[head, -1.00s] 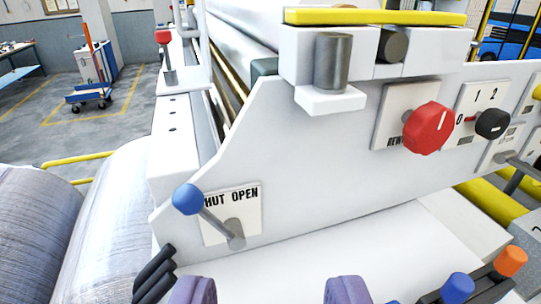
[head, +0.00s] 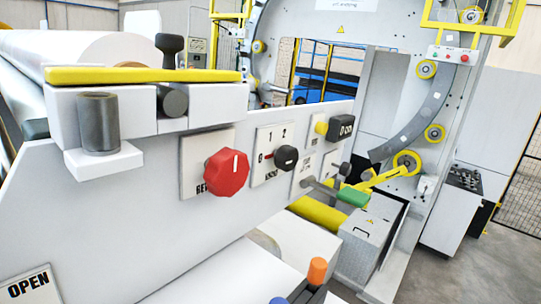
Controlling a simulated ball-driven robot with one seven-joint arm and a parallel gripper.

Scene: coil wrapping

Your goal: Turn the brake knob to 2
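The black knob (head: 287,158) sits on a white plate (head: 268,172) on the machine's side panel, right of a large red knob (head: 227,172). The plate has a 0 at the left and other marks along the top. A red mark shows on the knob's left side, towards the 0. The small lettering below is too blurred to read surely. My gripper is not in view.
A yellow knob (head: 321,128) with a black block is right of the plate, and a green-ended lever (head: 352,197) is below. An orange-topped handle (head: 317,270) rises at the bottom. A yellow-topped bracket (head: 145,76) juts out at upper left.

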